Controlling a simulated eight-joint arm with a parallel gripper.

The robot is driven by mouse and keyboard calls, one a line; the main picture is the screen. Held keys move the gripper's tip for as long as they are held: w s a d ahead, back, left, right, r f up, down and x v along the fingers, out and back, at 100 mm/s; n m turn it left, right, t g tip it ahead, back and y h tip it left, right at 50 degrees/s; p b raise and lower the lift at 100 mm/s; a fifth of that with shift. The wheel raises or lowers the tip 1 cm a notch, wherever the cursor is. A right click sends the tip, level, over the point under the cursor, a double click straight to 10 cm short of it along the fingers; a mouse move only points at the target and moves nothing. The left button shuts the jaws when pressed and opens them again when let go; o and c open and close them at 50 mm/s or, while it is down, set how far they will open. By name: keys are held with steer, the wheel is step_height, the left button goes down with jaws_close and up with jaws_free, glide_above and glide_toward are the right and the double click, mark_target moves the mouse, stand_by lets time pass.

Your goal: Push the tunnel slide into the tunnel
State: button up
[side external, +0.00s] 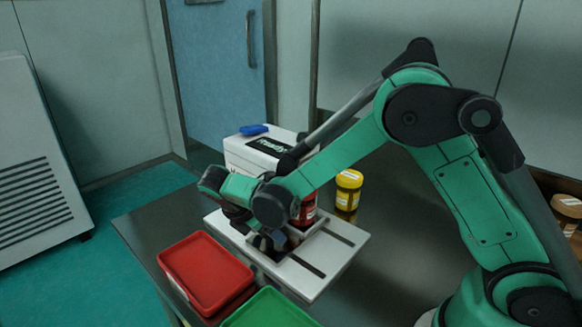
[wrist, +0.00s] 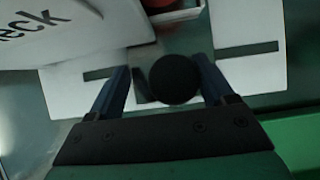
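A white plate (side external: 322,262) with dark slots lies on the table in front of a white box-shaped machine (side external: 240,155). It also shows in the wrist view (wrist: 255,70). A black round knob (wrist: 175,79) shows there between my fingers; it may belong to the tunnel slide, but I cannot tell. My gripper (side external: 276,240) points down low over the plate. In the wrist view my gripper (wrist: 160,66) has its blue fingers apart on either side of the knob, with a gap visible on the left. My arm hides most of the slide and tunnel area in the side view.
A red jar (side external: 308,209) stands close behind my gripper, and a yellow jar (side external: 348,182) stands further back. A red tray (side external: 204,268) and a green tray (side external: 268,308) are at the front. A blue object (side external: 253,130) lies on the machine. The table's right side is clear.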

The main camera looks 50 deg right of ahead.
steer(key=shift+w, duration=2.85)
steer(key=o, duration=0.4)
steer(key=shift+r, duration=0.1)
steer(key=v, duration=0.9)
